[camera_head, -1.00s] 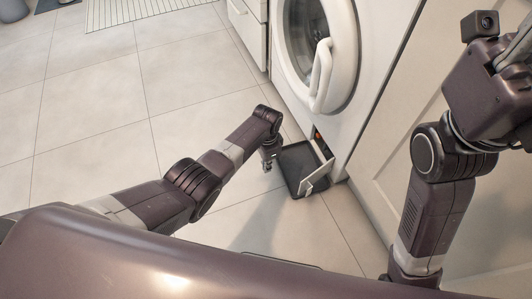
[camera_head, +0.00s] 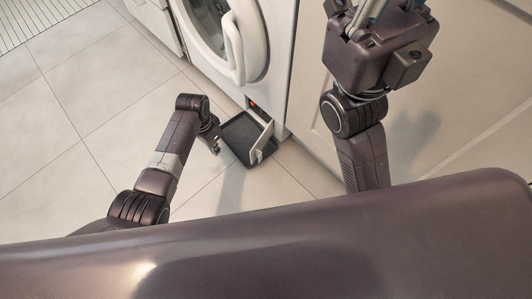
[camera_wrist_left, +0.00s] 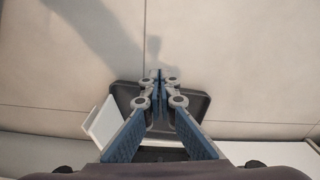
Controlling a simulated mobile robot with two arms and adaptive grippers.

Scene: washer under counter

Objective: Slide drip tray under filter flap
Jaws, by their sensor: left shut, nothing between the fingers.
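The dark, shallow drip tray (camera_head: 238,135) lies on the floor against the front of the washer, below its filter opening. The white filter flap (camera_head: 261,142) is open and stands out over the tray's right part. My left gripper (camera_head: 216,149) is low at the tray's left edge. In the left wrist view its blue fingers (camera_wrist_left: 160,76) are shut with nothing between them, in front of the tray (camera_wrist_left: 197,103); the flap (camera_wrist_left: 103,124) is left of them. Whether the fingertips touch the tray is unclear. My right gripper (camera_head: 368,12) is raised at the top, its fingertips cut off.
The white washer (camera_head: 271,84) has its round door and handle (camera_head: 235,48) above the tray. An orange-red part (camera_head: 253,104) shows in the filter opening. A cabinet panel (camera_head: 425,100) stands to the right. Tiled floor (camera_head: 110,110) is clear to the left.

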